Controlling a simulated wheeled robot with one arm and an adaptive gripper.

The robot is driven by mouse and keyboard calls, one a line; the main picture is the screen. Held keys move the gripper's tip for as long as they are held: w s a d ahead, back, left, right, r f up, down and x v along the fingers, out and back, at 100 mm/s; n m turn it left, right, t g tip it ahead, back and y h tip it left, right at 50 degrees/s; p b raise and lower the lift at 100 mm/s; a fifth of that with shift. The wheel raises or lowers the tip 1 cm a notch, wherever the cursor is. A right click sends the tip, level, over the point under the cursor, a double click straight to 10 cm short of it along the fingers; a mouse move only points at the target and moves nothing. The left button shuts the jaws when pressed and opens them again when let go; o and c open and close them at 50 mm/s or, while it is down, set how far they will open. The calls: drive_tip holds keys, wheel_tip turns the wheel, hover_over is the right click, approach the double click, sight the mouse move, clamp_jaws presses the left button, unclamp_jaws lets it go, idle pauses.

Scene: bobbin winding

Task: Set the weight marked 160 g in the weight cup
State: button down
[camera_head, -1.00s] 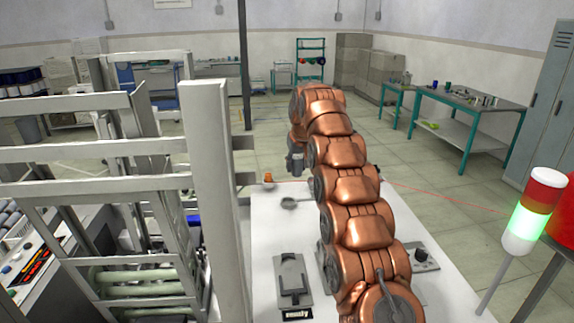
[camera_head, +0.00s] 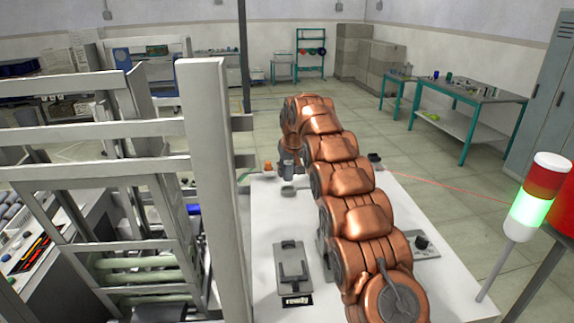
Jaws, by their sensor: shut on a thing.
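My gripper (camera_head: 288,172) is a small grey shape at the far end of my copper arm, pointing down near the table's far left edge. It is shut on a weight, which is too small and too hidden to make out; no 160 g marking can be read. Just below the gripper, a small dark grey round piece (camera_head: 288,190) sits on the white table, and it looks like the weight cup. I cannot tell whether the weight touches it.
A grey cradle (camera_head: 291,265) with a "ready" sign (camera_head: 297,300) stands on the white table (camera_head: 262,222). An orange piece (camera_head: 268,165) is left of the gripper. A control box (camera_head: 424,246) is right of my arm. A white post (camera_head: 213,190) and frame stand left; a signal lamp (camera_head: 536,195) right.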

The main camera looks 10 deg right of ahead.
sight(288, 191)
drive_tip(key=shift+f, duration=0.7)
drive_tip(key=shift+s+f+b, duration=0.1)
drive_tip(key=shift+f+b, duration=1.3)
drive_tip(key=shift+f, duration=0.4)
idle(0.4)
drive_tip(key=c, duration=0.7)
unclamp_jaws()
drive_tip(key=shift+r, duration=0.1)
